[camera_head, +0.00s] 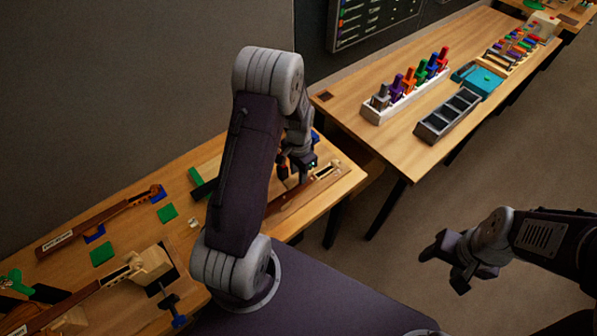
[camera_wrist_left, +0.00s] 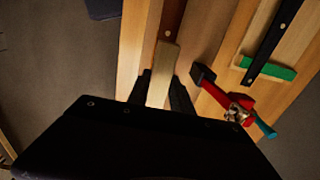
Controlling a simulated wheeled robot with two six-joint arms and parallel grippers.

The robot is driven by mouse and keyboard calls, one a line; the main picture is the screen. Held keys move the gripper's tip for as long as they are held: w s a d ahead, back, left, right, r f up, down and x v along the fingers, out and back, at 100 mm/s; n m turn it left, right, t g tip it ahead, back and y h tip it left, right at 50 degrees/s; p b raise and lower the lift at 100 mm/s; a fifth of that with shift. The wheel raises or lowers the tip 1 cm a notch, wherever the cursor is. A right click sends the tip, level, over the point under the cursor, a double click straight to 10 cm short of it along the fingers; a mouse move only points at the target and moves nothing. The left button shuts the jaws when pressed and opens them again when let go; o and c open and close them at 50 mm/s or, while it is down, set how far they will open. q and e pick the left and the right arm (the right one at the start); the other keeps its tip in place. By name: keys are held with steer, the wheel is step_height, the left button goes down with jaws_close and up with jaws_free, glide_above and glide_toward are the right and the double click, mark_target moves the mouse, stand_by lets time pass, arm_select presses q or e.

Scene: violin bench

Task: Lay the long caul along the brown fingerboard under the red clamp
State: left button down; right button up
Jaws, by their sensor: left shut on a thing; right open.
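My left gripper (camera_wrist_left: 162,92) is shut on a pale wooden strip, which looks like the long caul (camera_wrist_left: 163,72). The strip's far end meets or overlaps a brown strip (camera_wrist_left: 172,18) that looks like the brown fingerboard; I cannot tell whether they touch. The red clamp (camera_wrist_left: 222,94), with a dark jaw and teal handle end, lies to the right of the caul in the left wrist view. In the head view, my left gripper (camera_head: 303,172) is low over the bench's right end, partly hidden by my arm. My right gripper (camera_head: 447,262) is open and empty over the floor.
A black strip (camera_wrist_left: 272,42) and a green block (camera_wrist_left: 267,69) are right of the clamp. The near bench (camera_head: 205,158) holds violin necks and several green and blue blocks. Another table (camera_head: 345,97) has a clamp rack (camera_head: 405,93) and a grey compartment tray (camera_head: 447,116).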

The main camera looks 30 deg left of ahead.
mark_target(298, 187)
arm_select(q)
steer(key=f+b, duration=0.2)
steer(key=f, duration=0.2)
steer(key=shift+s+f+b, duration=0.2)
steer(key=shift+b, duration=0.1)
steer(key=shift+w+f, duration=0.1)
steer(key=shift+f, duration=0.1)
steer(key=c, duration=1.1)
jaws_free()
steer(key=shift+o, duration=0.2)
step_height(298, 187, up, 9)
steer(key=shift+r+b, duration=0.1)
steer(key=shift+b, duration=0.55)
